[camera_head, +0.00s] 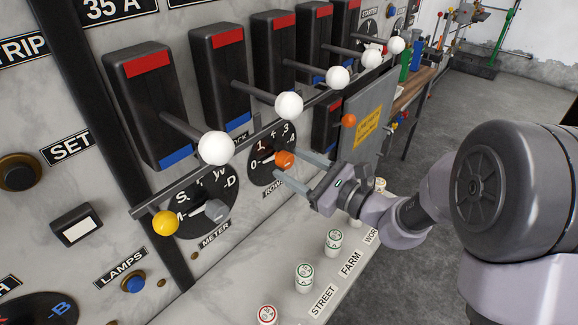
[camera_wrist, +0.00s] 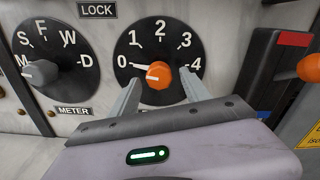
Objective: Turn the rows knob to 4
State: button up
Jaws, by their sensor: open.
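The rows knob (camera_head: 284,159) is orange and sits on a black round dial (camera_head: 262,172) marked 0 to 4. It also shows in the wrist view (camera_wrist: 158,75), where its white pointer mark is turned left, towards the 0. My gripper (camera_head: 280,162) is open, with one finger on each side of the knob. In the wrist view the fingertips (camera_wrist: 160,77) flank the knob left and right, with what looks like a gap on each side. The "ROWS" label is partly hidden behind my gripper.
The meter dial (camera_wrist: 50,62) with a grey knob is to the left. A long bar (camera_head: 245,143) with a yellow ball end (camera_head: 165,223) crosses in front of the panel. White-balled levers (camera_head: 215,148) project above. Small round pegs (camera_head: 304,277) stand on the ledge below.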

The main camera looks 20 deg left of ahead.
jog(key=shift+x, duration=0.85)
grip_shut()
jog(key=shift+r, duration=0.1)
